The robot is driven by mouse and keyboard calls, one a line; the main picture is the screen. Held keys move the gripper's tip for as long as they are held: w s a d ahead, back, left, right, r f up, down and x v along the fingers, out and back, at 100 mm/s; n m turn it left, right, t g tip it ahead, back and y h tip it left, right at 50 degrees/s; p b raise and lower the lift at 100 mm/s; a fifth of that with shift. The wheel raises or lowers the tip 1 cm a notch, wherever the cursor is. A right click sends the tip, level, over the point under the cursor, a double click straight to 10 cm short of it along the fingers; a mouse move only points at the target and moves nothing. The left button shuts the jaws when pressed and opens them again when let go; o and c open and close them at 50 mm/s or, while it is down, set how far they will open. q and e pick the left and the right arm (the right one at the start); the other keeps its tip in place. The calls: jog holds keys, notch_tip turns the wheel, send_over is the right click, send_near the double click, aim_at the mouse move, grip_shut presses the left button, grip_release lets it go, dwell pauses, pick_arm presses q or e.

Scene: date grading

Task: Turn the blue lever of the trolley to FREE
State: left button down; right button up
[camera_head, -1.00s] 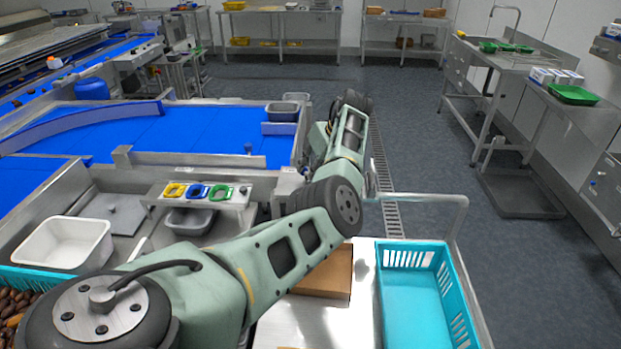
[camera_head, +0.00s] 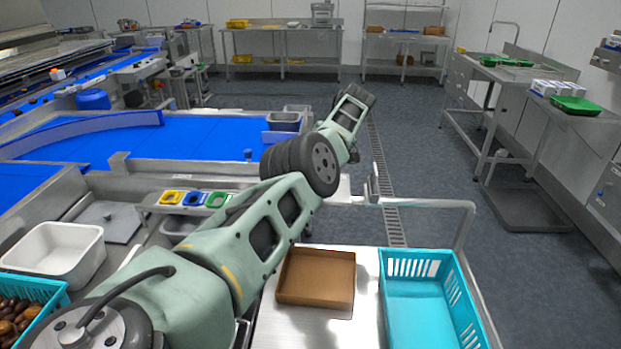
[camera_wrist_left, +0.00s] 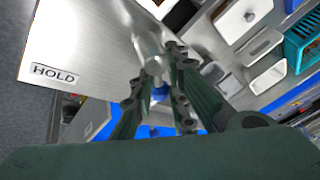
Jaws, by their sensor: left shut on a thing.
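In the left wrist view a bare metal plate (camera_wrist_left: 95,45) carries a HOLD label (camera_wrist_left: 55,75). A silver pivot (camera_wrist_left: 153,64) stands at its edge. A small part of the blue lever (camera_wrist_left: 160,92) shows between the dark green fingers of my left gripper (camera_wrist_left: 156,82), which is shut on it. The fingers hide most of the lever, and no FREE label shows. In the head view the trolley (camera_head: 290,325) has a metal top and a tube rail at the right. My left arm reaches forward past it; its gripper is hidden there. My right gripper is not in view.
A cardboard box (camera_head: 317,278) and a turquoise crate (camera_head: 430,262) stand on the trolley. A white tub (camera_head: 55,250) and yellow, blue and green rings (camera_head: 195,199) are at the left, near the blue belt (camera_head: 190,135).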

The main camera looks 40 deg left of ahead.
pick_arm(q)
jog(key=shift+a+r, duration=0.2)
jog(key=shift+a, duration=0.1)
jog(key=c, duration=2)
grip_release()
jog(key=shift+o, duration=1.3)
jog(key=shift+f, duration=0.2)
jog(key=shift+d, duration=0.15)
